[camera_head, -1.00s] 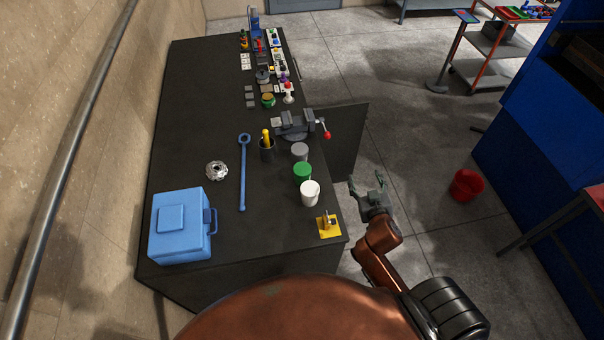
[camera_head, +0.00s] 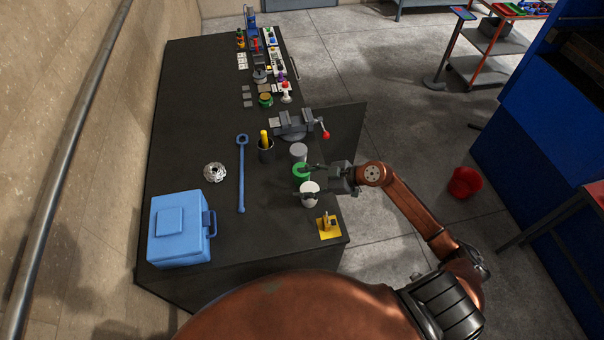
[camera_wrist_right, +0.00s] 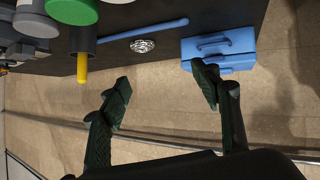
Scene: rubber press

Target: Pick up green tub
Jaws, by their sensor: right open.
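The green tub (camera_head: 300,171) stands on the dark workbench, between a grey tub (camera_head: 298,150) behind it and a white tub (camera_head: 309,187) in front. My right gripper (camera_head: 304,181) is open and empty. In the head view its fingers overlap the green and white tubs, partly hiding both; I cannot tell whether they touch. In the right wrist view the green tub (camera_wrist_right: 72,10) is cut off at the top left, outside the two spread fingers (camera_wrist_right: 164,83). The grey tub (camera_wrist_right: 37,22) is beside it there. My left gripper is not in view.
A dark cup with a yellow tool (camera_head: 265,146), a vise (camera_head: 293,125) and a yellow plate (camera_head: 329,228) are near the tubs. A blue wrench (camera_head: 242,175) and blue toolbox (camera_head: 180,228) lie to the left. The workbench (camera_head: 200,110) is clear at the back left.

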